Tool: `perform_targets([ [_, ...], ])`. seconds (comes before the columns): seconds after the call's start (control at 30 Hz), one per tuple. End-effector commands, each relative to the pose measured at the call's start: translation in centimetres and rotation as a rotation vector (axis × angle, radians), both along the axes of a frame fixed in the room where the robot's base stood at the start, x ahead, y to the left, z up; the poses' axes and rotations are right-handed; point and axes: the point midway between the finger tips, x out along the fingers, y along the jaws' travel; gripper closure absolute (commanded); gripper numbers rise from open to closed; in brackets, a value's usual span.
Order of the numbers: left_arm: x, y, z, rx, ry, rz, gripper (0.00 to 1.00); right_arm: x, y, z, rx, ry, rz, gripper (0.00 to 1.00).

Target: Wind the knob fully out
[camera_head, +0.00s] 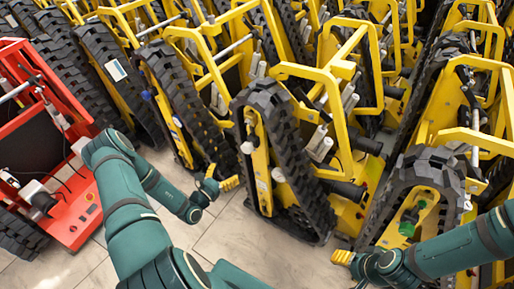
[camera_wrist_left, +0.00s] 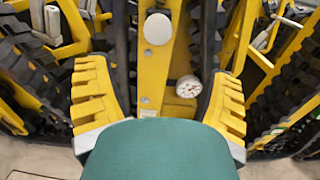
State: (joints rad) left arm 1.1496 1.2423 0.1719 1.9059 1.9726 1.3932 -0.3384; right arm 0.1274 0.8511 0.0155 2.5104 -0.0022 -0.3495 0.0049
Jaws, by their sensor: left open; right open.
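Several round knob-like parts show, and I cannot tell which is the task's knob. On the yellow carrier right of my left gripper (camera_head: 221,177) are a pale round cap (camera_head: 247,147) and a second pale round part (camera_head: 278,174). A green knob (camera_head: 407,228) sits on the front of the right carrier, up and right of my right gripper (camera_head: 343,257). My left gripper is open and empty. In the left wrist view its fingers stand apart before a yellow panel with a pale round cap (camera_wrist_left: 158,28) and a white dial (camera_wrist_left: 188,87). My right gripper is open, partly hidden by its wrist.
Yellow tracked carriers (camera_head: 305,72) stand closely packed, with black rubber tracks (camera_head: 300,190) jutting forward. A red machine (camera_head: 75,215) stands at the left. A blue knob (camera_head: 146,95) is on a carrier further left. Free tiled floor (camera_head: 225,240) lies in front.

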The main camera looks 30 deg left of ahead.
Motion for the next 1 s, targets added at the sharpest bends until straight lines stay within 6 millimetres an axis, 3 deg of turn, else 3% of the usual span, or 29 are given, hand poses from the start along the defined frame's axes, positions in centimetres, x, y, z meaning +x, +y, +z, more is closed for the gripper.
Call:
perform_targets([
  [0.17,1.4,0.2,-0.1,0.015,-0.001,0.011,0.19,0.0,0.0,-0.3,0.000,0.000,0.000,0.42],
  [0.7,11.2,-0.7,-0.1,0.012,-0.003,0.007,0.19,0.3,0.0,-1.9,-0.001,-0.009,-0.002,0.42],
  [1.0,13.6,-0.8,0.0,0.011,0.000,0.009,0.19,0.4,-0.1,-2.3,-0.002,-0.011,-0.002,0.42],
])
